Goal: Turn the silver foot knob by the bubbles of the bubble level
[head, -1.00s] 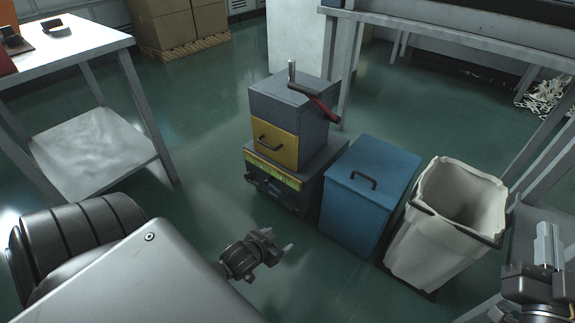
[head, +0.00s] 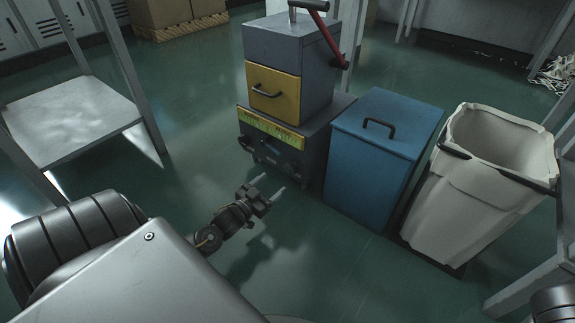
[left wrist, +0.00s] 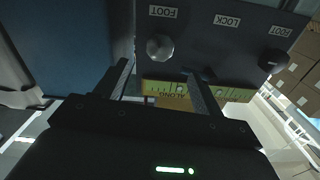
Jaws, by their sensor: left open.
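The silver foot knob (left wrist: 160,47) shows in the left wrist view on a dark panel under a FOOT label. A black knob (left wrist: 272,60) sits to its right, also labelled FOOT. The yellow-green bubble level (left wrist: 165,100) runs along the panel, partly behind my fingers; pale bubbles show in it. In the head view the level (head: 270,128) is a strip on the dark base (head: 318,150) of the machine. My left gripper (head: 271,184) is open and empty in front of this base; in the wrist view its fingers (left wrist: 160,69) point toward the silver knob without closing on it.
A grey box with a yellow drawer (head: 273,86) and red-handled crank stands on the base. A blue bin (head: 385,150) and a white bin (head: 465,190) stand to the right. A table (head: 75,125) is at left. Floor before the base is clear.

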